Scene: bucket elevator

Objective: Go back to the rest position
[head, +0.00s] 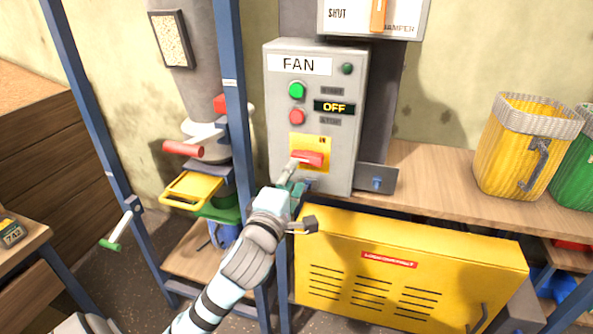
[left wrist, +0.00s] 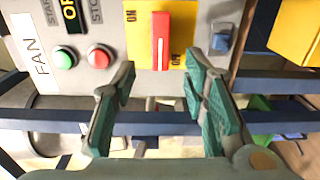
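The grey FAN box (head: 342,120) stands upright behind a blue post, with a green button, a red button and a display reading OFF. Its red switch handle (head: 309,158) lies sideways on a yellow plate; it also shows in the left wrist view (left wrist: 160,40). My left gripper (head: 296,180) is just below and in front of this handle. In the left wrist view its two green-padded fingers (left wrist: 163,92) are spread, with nothing between them. The handle shows beyond the fingertips; the exact gap is hard to tell. My right gripper is in no view.
Blue posts (head: 236,110) stand close left of the box. A yellow cabinet (head: 410,265) is below it. A wooden shelf (head: 430,175) at right holds a yellow bucket (head: 522,148) and a green bucket (head: 577,165).

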